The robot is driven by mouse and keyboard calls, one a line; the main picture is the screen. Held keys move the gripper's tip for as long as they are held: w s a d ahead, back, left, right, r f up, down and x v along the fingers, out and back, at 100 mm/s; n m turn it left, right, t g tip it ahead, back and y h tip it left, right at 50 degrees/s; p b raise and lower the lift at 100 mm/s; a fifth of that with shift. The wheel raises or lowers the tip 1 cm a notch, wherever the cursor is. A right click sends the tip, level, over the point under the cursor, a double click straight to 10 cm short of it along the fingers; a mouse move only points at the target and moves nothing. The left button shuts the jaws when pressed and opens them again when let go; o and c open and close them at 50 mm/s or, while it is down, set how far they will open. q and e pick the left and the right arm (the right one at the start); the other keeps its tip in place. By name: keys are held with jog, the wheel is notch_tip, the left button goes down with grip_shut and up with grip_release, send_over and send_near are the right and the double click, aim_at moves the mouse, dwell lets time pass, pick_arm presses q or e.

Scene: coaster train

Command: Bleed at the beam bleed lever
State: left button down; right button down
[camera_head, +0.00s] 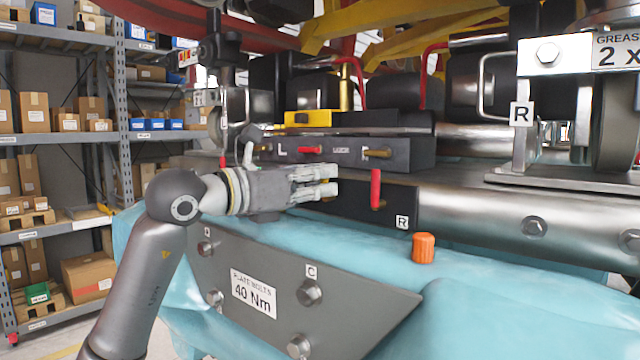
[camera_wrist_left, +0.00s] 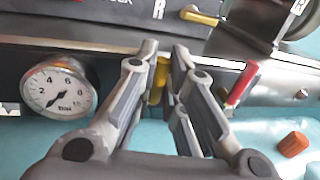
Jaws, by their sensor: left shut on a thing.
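My left gripper (camera_head: 328,181) reaches in from the left in front of the dark beam block below the L/R panel (camera_head: 340,153). In the left wrist view its fingers (camera_wrist_left: 164,62) are shut around a yellow lever (camera_wrist_left: 159,80), which I take for the beam bleed lever. My right gripper is out of view.
A pressure gauge (camera_wrist_left: 58,90) sits left of the fingers. An orange cap (camera_head: 423,248) rests on the light-blue cover (camera_head: 490,300). A grey bolted plate (camera_head: 330,325) marked 40 Nm lies below my arm. Shelves (camera_head: 70,140) with boxes stand at the left.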

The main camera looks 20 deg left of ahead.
pick_arm(q)
jog(key=shift+d+f, duration=0.1)
jog(key=shift+f, duration=0.15)
jog(key=c, duration=1.5)
grip_release()
jog(key=shift+r, duration=0.1)
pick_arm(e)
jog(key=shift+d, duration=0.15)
pick_arm(q)
jog(key=shift+s+a, duration=0.1)
jog(key=shift+a, duration=0.1)
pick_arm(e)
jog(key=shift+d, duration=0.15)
pick_arm(q)
jog(key=v, duration=1.1)
jog(key=shift+s+a, duration=0.25)
jog(key=shift+s, duration=0.1)
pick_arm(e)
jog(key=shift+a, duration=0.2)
